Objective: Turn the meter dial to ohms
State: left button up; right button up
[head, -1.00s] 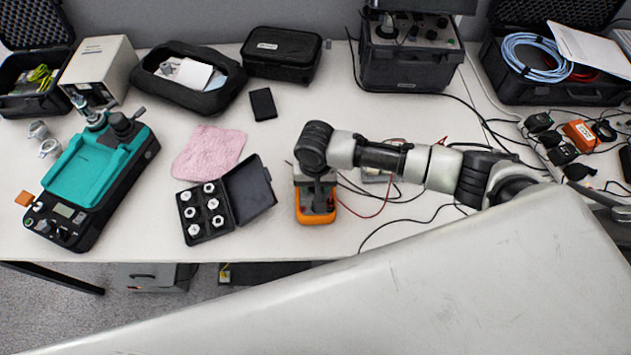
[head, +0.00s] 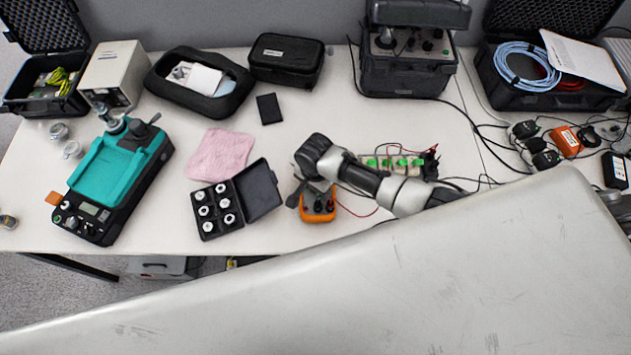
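The orange meter (head: 318,215) lies near the front edge of the white table, right of the open black case of white pieces. Its lower end shows; its dial and upper part are mostly hidden under my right gripper. My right arm comes in from the right. Its gripper (head: 312,190) points down over the meter's upper part, with dark finger parts close to or at the meter. I cannot tell whether it touches the dial or how far the fingers are apart. My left gripper is not in view.
A board with green parts (head: 400,163) and loose wires lie behind my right arm. The open case of white pieces (head: 262,190), pink cloth (head: 220,153) and teal-black device (head: 115,180) stand to the left. Bare table lies behind the meter.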

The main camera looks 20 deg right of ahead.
dwell(0.3)
jog(key=o, duration=0.9)
jog(key=shift+c, duration=0.2)
notch_tip(320, 180, up, 11)
jog(key=shift+f, duration=0.15)
dwell(0.4)
